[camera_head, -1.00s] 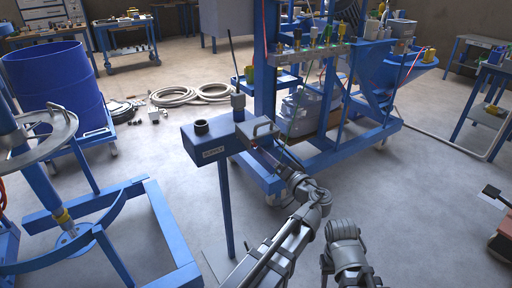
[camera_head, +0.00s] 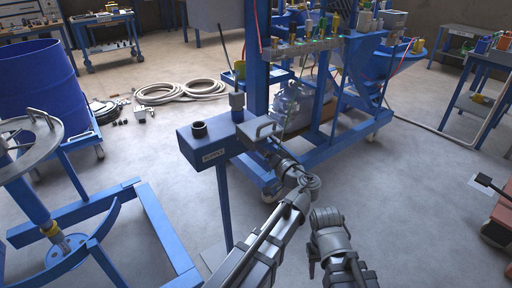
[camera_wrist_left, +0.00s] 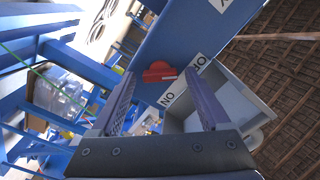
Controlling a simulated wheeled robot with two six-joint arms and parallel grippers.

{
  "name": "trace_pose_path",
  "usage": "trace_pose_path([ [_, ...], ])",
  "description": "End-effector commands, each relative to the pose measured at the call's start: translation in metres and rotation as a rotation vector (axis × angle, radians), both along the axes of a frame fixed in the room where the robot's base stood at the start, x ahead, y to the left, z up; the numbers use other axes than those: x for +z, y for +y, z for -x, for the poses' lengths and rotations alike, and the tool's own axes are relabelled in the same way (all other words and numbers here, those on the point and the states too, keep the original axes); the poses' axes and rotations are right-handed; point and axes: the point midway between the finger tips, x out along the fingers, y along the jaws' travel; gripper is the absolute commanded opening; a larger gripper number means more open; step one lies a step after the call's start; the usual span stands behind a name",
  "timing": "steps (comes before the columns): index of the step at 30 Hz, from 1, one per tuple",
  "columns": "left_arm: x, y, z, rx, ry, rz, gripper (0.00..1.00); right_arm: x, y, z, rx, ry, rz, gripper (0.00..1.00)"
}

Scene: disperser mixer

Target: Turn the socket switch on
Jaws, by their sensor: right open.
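A red switch (camera_wrist_left: 160,72) sits on the blue post beside white labels in the left wrist view, one reading as "NO" from this angle. A grey box (camera_wrist_left: 225,98) is beside it. My left gripper (camera_wrist_left: 159,78) is open, its two dark fingers apart with the switch showing between their tips; contact cannot be told. In the head view my left arm reaches the grey box (camera_head: 256,131) on the blue socket stand (camera_head: 200,155), and the switch is hidden. My right gripper (camera_head: 326,217) is low in the head view, away from the stand, open, its fingers hard to make out.
A blue mixer frame (camera_head: 325,140) with bottles stands just behind the stand. A blue drum (camera_head: 38,95) and a round-topped blue stand (camera_head: 45,215) are at the left. Hoses (camera_head: 180,90) lie on the floor behind.

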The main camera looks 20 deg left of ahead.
Motion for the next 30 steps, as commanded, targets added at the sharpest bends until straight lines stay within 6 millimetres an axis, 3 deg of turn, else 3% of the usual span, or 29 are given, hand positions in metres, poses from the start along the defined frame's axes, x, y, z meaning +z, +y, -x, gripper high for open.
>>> trace_pose_path([
  [2,-0.0001,0.0001,0.0,0.0,0.0,0.0,0.69,0.0,0.0,-0.0001,0.0,0.0,0.0,0.5],
  [20,-0.0001,0.0003,0.0,0.0,0.0,0.0,0.02,0.0,0.0,-0.0001,0.0,0.0,0.0,0.5],
  [30,-0.0001,0.0002,0.0001,0.001,0.043,-0.033,0.0,0.0,0.0,-0.0001,0.0,0.0,0.0,0.5],
])
